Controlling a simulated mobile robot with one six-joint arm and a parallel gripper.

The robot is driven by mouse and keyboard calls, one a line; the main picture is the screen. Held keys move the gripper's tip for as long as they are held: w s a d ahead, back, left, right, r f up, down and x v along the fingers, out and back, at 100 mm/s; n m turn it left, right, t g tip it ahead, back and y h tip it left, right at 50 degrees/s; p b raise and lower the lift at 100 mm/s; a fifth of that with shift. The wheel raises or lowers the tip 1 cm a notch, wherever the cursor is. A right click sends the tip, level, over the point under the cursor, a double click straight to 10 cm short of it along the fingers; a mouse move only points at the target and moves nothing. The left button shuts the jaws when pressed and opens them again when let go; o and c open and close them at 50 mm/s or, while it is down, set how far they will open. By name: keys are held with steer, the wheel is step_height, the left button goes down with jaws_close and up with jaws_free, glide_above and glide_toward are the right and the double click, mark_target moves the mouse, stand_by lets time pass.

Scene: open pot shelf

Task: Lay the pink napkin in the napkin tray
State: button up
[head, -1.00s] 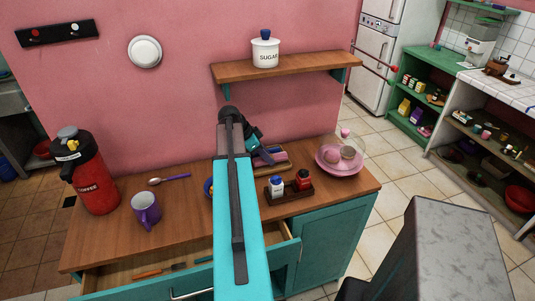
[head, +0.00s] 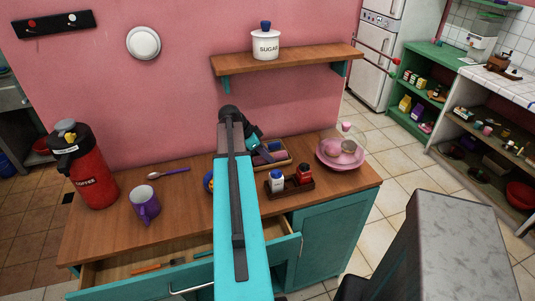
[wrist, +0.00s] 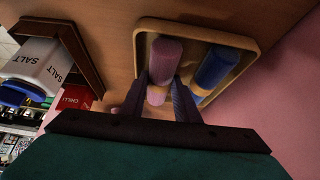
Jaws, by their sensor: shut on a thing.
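The pink napkin (wrist: 164,66) is a rolled cylinder with a yellowish band. In the wrist view my gripper (wrist: 157,92) is shut on it, one finger on each side. The roll overlaps the napkin tray (wrist: 202,27), a shallow wooden tray with a raised rim; I cannot tell whether it touches the tray floor. A rolled blue napkin (wrist: 214,66) lies in the tray beside the pink one. In the head view the tray (head: 287,160) shows on the counter behind my arm, with the blue napkin (head: 273,147) partly visible. My arm hides the pink napkin there.
A wooden caddy (head: 290,191) with a salt shaker (head: 277,181) and a red shaker (head: 304,175) stands just in front of the tray. A pink plate (head: 340,155) stands to the right. A purple mug (head: 145,205) and red coffee flask (head: 90,178) stand left. A shelf (head: 290,59) hangs above.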

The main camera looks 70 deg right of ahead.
steer(key=o, duration=1.1)
steer(key=shift+r, duration=0.15)
steer(key=b+v, duration=0.3)
steer(key=v, duration=1)
steer(key=shift+r, duration=0.25)
steer(key=shift+a, duration=0.1)
